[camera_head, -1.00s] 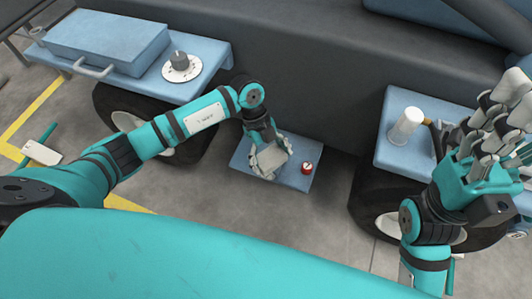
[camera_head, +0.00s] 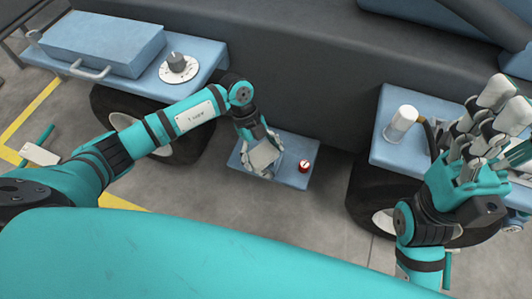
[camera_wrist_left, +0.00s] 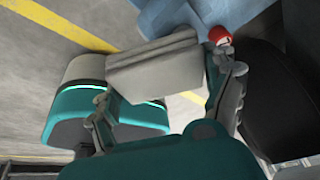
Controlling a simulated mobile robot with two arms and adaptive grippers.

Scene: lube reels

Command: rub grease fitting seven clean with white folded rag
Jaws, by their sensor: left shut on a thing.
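My left gripper (camera_head: 262,160) is over the left part of the small blue step (camera_head: 298,178) between the two wheels. It is shut on the white folded rag (camera_head: 264,157). In the left wrist view the rag (camera_wrist_left: 155,68) sits between the fingers of the left gripper (camera_wrist_left: 168,88). A red cap-like part with a white mark (camera_head: 304,166) is on the step, to the right of the rag. It also shows in the left wrist view (camera_wrist_left: 220,36), close to the rag's corner. No numbered grease fitting can be made out. My right gripper (camera_head: 487,135) is raised at the right, its fingers spread and empty.
A blue shelf at left carries a blue case (camera_head: 105,42) and a dial with a grey knob (camera_head: 178,66). A white cylinder (camera_head: 400,123) stands on the right blue shelf (camera_head: 405,158). A hammer-like tool (camera_head: 40,152) lies on the floor at left.

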